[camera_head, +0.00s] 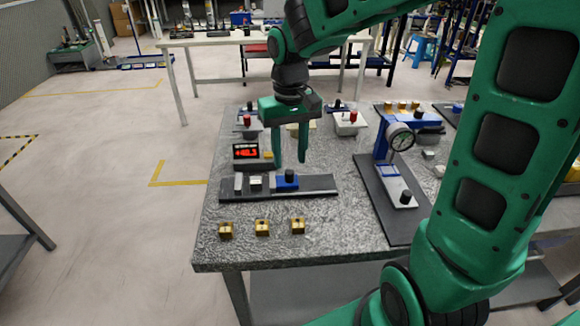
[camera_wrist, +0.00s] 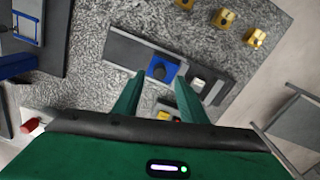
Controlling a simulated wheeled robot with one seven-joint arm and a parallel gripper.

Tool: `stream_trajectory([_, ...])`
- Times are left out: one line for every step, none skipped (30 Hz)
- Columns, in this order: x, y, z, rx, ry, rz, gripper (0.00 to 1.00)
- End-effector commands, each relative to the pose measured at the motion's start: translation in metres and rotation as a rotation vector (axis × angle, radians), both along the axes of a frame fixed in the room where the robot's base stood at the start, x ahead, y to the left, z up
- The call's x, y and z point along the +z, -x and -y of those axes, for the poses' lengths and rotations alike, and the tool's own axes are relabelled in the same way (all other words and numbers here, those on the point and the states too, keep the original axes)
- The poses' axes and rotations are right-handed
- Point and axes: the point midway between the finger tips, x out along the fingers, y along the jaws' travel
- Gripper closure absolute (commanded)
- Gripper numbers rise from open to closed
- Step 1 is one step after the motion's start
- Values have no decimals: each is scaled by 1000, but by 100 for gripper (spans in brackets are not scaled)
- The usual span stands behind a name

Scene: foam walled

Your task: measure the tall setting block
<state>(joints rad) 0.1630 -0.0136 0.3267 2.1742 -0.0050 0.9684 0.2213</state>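My gripper (camera_head: 289,164) hangs fingers down above the granite table, open, with nothing visible between its fingers. Its fingertips also show in the wrist view (camera_wrist: 160,79), near the blue carriage. This blue carriage (camera_head: 287,181) with a dark knob sits on a dark rail (camera_head: 318,184). A display (camera_head: 245,152) with red digits, seemingly +40.3, stands behind the rail. Three brass blocks (camera_head: 262,228) sit in a row near the front edge. I cannot tell which piece is the tall setting block.
A dial gauge (camera_head: 400,138) on a blue stand rises from a dark base plate (camera_head: 375,200) to the right. Bare granite (camera_head: 340,230) lies in front of the rail. My arm covers the table's right side.

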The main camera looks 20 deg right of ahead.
Motion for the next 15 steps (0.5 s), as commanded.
stream_trajectory([-9, 1, 0, 1, 0, -4, 62])
stream_trajectory([-14, 1, 0, 1, 0, -4, 62])
stream_trajectory([-20, 1, 0, 1, 0, -3, 62])
stream_trajectory([-23, 1, 0, 1, 0, -3, 62])
stream_trajectory([-27, 1, 0, 1, 1, -2, 62])
stream_trajectory([-31, 1, 0, 0, 1, -3, 62])
stream_trajectory([-34, 1, 0, 0, 1, -3, 62])
stream_trajectory([-36, 1, 0, 0, 1, -2, 62])
stream_trajectory([-39, 1, 0, 0, 0, -1, 62])
stream_trajectory([-40, 1, 0, 0, 1, -1, 62])
stream_trajectory([-41, 1, 0, 0, 1, -1, 62])
stream_trajectory([-42, 0, 0, 0, 0, 0, 62])
stream_trajectory([-43, 0, 0, 0, 0, 1, 62])
stream_trajectory([-43, 0, 0, 0, 0, 1, 62])
stream_trajectory([-44, 0, 0, 0, 0, 1, 62])
